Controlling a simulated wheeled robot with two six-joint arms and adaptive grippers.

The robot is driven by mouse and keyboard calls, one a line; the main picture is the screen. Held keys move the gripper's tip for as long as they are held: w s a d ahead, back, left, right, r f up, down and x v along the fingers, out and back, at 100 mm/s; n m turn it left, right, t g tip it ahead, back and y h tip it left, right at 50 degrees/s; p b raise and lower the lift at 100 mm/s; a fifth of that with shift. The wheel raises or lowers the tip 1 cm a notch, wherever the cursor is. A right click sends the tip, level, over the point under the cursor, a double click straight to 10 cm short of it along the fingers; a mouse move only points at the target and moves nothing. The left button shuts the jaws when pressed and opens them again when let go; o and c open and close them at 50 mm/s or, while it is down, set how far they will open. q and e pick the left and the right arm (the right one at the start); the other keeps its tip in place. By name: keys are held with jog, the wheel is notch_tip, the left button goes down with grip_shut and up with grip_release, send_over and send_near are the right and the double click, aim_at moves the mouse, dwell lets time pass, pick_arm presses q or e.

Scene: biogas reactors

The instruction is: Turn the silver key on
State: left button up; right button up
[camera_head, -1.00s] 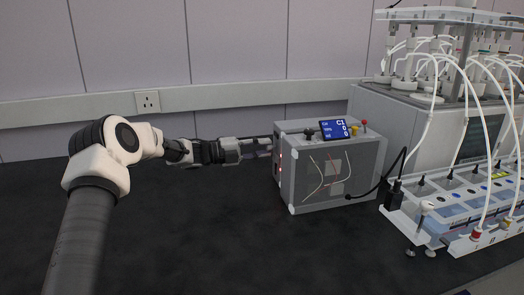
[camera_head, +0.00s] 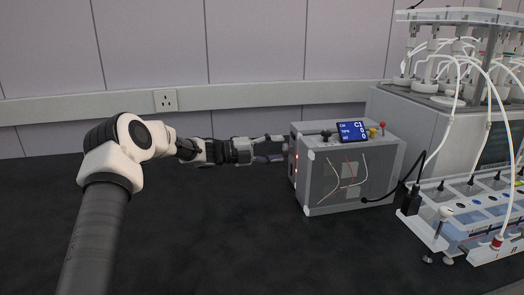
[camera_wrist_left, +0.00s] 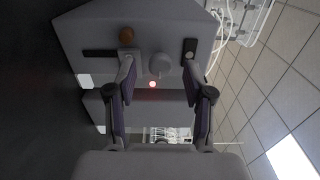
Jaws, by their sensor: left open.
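A round silver-grey knob, which looks like the silver key (camera_wrist_left: 160,65), shows in the left wrist view on the side face of a grey box. The same box (camera_head: 350,178) shows in the head view. My left gripper (camera_head: 278,147) is open at the box's left side. In the left wrist view the fingers of my left gripper (camera_wrist_left: 161,70) stand on either side of the knob, and I cannot tell whether they touch it. The knob's turn position is unclear. My right gripper is not in view.
A blue display (camera_head: 353,131) tops the box. A reactor rig with white tubes (camera_head: 470,85) stands right. The black bench (camera_head: 200,240) in front is clear.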

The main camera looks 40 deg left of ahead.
pick_arm(q)
jog(key=v, duration=1.1)
